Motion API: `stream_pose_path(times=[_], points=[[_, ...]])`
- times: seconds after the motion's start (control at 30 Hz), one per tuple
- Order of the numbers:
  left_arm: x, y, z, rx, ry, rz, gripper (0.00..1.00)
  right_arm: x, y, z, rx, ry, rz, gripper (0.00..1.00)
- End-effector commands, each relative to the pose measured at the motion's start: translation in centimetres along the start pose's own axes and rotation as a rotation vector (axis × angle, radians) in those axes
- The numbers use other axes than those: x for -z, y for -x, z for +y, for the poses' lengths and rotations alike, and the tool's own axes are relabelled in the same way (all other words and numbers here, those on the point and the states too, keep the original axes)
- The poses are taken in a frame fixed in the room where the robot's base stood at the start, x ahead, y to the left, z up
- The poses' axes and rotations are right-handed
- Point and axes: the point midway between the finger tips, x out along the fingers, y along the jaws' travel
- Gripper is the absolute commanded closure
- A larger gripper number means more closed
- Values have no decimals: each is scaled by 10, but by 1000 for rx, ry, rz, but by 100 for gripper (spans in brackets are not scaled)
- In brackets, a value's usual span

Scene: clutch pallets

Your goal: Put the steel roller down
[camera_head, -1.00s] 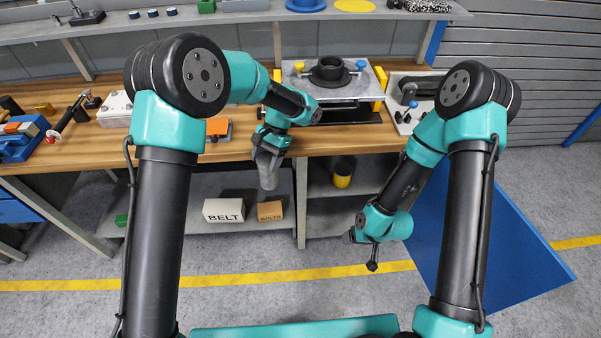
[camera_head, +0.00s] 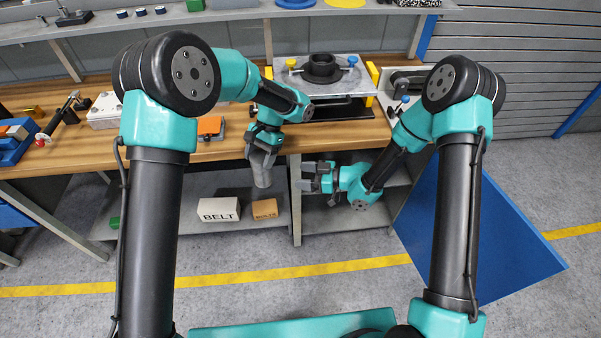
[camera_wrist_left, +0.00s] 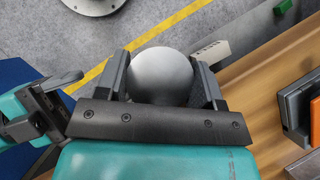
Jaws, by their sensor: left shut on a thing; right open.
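The steel roller (camera_head: 262,177) is a grey cylinder hanging upright below my left gripper (camera_head: 260,158), in front of the bench edge and above the lower shelf. My left gripper is shut on it. In the left wrist view the roller's pale rounded end (camera_wrist_left: 160,75) fills the space between the two dark fingers. My right gripper (camera_head: 308,178) is open and empty, to the right of the roller and apart from it, with its fingers facing left. It also shows at the left of the left wrist view (camera_wrist_left: 48,100).
The wooden bench top (camera_head: 225,152) holds a plate with a black ring (camera_head: 321,68), an orange block (camera_head: 210,126) and a blue holder (camera_head: 14,142). Cartons marked BELT (camera_head: 218,209) and BOLTS (camera_head: 264,208) stand on the lower shelf (camera_head: 180,220).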

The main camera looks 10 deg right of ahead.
Motion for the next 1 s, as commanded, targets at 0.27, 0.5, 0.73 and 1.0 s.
stream_pose_path(times=[0.27,0.5,0.73,1.0], points=[[0,0,0,0,0,0,95,22,-8,-12,112,91,95,32],[0,0,0,0,0,1,95,23,-9,-12,115,92,97,32],[0,0,0,0,0,0,95,23,-13,-13,115,92,96,32],[0,0,0,0,0,0,95,26,-42,-17,117,92,95,32]])
